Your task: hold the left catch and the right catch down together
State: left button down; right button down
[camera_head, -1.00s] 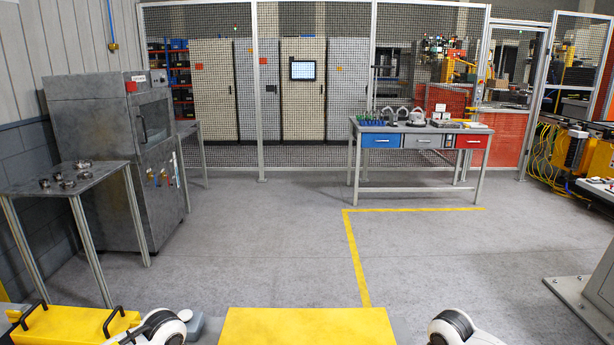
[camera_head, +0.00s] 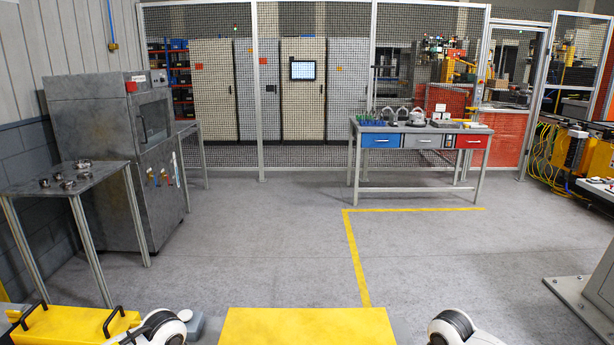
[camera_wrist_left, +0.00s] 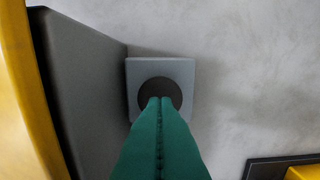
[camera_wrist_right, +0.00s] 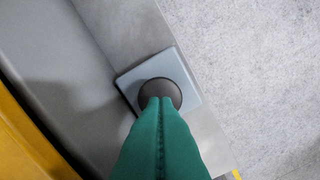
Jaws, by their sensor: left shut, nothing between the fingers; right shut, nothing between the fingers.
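The left catch is a dark round pad (camera_wrist_left: 157,86) on a pale grey square block (camera_wrist_left: 186,74) in the left wrist view. My left gripper (camera_wrist_left: 160,101), with green fingers, is shut and empty, its tips over the pad. The right catch is a similar dark pad (camera_wrist_right: 160,87) on a grey-blue block (camera_wrist_right: 183,72) in the right wrist view. My right gripper (camera_wrist_right: 160,101) is also shut and empty, tips over that pad. The fingers hide part of each pad; I cannot tell contact or how far either is pressed. The head view shows neither gripper's fingertips.
A yellow panel (camera_head: 307,327) lies at the bottom middle, and a yellow piece with black handles (camera_head: 75,328) at bottom left. A metal table with rings (camera_head: 100,181), a grey cabinet (camera_head: 105,155) and a workbench with drawers (camera_head: 415,131) stand farther off. Open floor (camera_head: 260,240) lies between.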

pick_arm(q)
jog(key=shift+f, duration=0.3)
jog(key=shift+f, duration=1.1)
jog(key=shift+s+f, duration=0.1)
pick_arm(e)
jog(key=shift+f, duration=0.1)
pick_arm(q)
jog(key=shift+s+f, duration=0.1)
jog(key=shift+f, duration=0.05)
pick_arm(e)
jog(key=shift+f, duration=1.45)
jog(key=shift+s+f, duration=0.2)
jog(key=shift+s, duration=0.05)
dwell(4.5)
